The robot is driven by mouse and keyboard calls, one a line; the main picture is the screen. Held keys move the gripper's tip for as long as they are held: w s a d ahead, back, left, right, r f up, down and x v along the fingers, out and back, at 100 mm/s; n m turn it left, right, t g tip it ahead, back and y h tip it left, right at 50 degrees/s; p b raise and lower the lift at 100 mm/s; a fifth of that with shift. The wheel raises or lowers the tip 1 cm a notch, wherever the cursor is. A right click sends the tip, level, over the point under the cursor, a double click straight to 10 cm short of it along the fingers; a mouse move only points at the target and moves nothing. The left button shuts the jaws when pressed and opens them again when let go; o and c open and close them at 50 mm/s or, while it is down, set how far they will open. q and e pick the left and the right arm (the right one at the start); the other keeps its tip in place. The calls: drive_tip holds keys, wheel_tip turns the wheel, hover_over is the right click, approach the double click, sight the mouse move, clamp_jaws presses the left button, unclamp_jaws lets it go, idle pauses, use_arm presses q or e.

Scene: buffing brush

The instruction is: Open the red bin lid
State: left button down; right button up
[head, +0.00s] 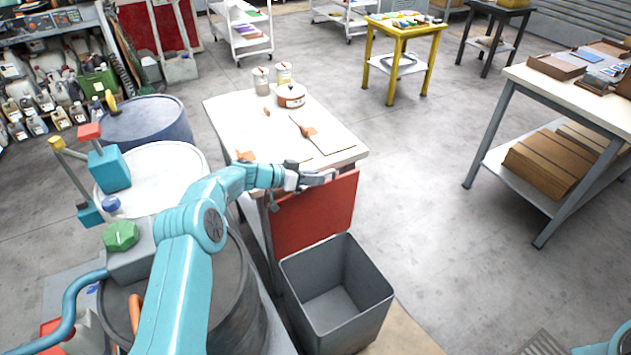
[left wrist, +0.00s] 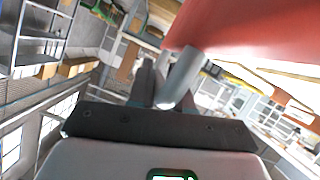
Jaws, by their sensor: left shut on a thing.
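The red bin lid (head: 314,216) stands raised, nearly upright, at the back edge of the grey bin (head: 337,290). The bin's mouth is uncovered and its inside looks empty. My left gripper (head: 318,179) is at the lid's upper edge. In the left wrist view my left gripper (left wrist: 160,85) is shut on a grey, rounded bar, which looks like the lid handle (left wrist: 184,72). The red lid (left wrist: 250,40) fills the upper right there. How the handle joins the lid is partly hidden. My right gripper is not in view.
A white-topped table (head: 237,118) with a pot (head: 291,95) and jars stands just behind the lid. Drums, including a blue one (head: 148,122), stand at the left. A bench (head: 560,95) with cardboard stands at the right. The floor (head: 440,230) between is clear.

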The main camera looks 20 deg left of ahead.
use_arm(q)
drive_tip(key=c, duration=1.4)
unclamp_jaws()
drive_tip(key=b+v, duration=0.1)
drive_tip(key=v, duration=1.5)
drive_tip(key=shift+a, duration=0.15)
drive_tip(key=shift+r, duration=0.1)
